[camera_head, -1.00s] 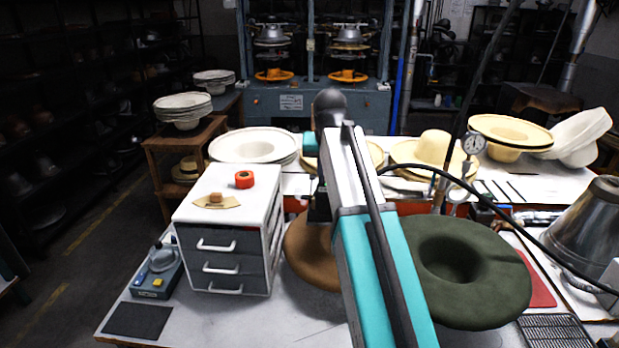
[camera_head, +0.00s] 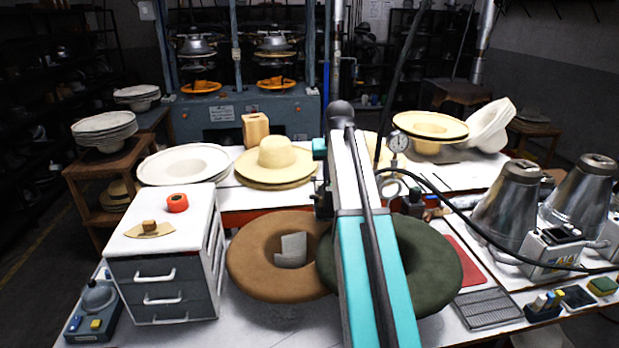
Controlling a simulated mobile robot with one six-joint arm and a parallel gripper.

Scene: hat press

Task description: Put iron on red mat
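The red mat (camera_head: 466,261) lies flat on the right of the table, partly covered by the dark green hat (camera_head: 435,265). I cannot make out an iron for certain. A grey rounded piece (camera_head: 98,296) sits on a small box with blue and yellow parts at the lower left; I cannot tell if it is the iron. My gripper (camera_head: 323,203) is mostly hidden behind my arm, above the brown hat (camera_head: 255,258) and left of the mat. Its fingers and anything in them cannot be made out.
A white drawer unit (camera_head: 165,245) stands left. A grey grille (camera_head: 487,309), metal cones (camera_head: 508,203) and a white control box (camera_head: 548,252) stand right. A black cable (camera_head: 470,212) crosses above the mat.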

